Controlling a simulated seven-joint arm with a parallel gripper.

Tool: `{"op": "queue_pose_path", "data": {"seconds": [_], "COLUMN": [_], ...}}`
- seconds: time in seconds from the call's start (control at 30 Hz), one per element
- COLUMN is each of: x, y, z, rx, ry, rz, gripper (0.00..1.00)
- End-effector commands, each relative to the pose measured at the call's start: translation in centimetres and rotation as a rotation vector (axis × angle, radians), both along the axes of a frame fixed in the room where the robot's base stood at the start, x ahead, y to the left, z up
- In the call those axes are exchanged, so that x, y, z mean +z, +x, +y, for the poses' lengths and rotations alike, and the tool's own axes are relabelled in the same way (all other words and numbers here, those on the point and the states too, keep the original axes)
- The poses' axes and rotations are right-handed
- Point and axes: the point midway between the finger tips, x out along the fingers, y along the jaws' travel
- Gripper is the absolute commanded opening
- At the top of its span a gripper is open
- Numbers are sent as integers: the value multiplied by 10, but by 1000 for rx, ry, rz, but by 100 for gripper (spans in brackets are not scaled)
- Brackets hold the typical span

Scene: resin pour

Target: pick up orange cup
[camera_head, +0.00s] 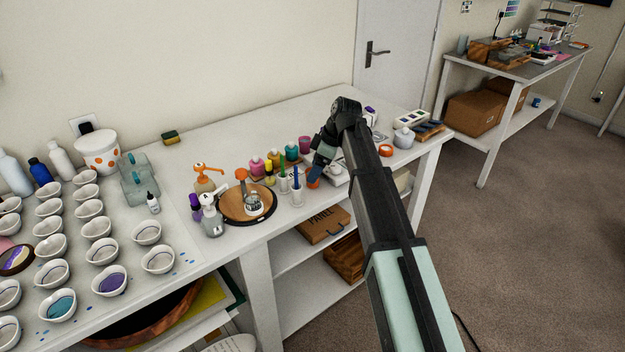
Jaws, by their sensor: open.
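A small orange object (313,183), which looks like the orange cup, stands near the front edge of the white table. It is partly covered by my gripper. My gripper (317,172) points down at the end of the arm, right over and beside this orange object. The jaws are open. From this angle I cannot tell whether the fingers are around the cup or touching it.
A round wooden tray (234,214) lies farther left. An orange ring (386,150) and a white jar (403,138) are at right. Many white cups fill the left end.

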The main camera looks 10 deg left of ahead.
Motion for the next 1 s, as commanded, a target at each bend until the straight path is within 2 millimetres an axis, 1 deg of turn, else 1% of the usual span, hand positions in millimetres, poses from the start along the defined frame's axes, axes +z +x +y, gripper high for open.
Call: {"op": "queue_pose_path", "data": {"seconds": [0.1, 0.2, 0.3, 0.5, 1.0], "x": [-17, -27, -32, -32, -32], "y": [0, 0, 0, 1, 1], "z": [5, 10, 12, 12, 12], "rx": [0, 0, 0, -1, -1], "ry": [0, 0, 1, 1, 1], "rz": [1, 0, -1, -2, -2], "gripper": [76, 76, 76, 76, 29]}}
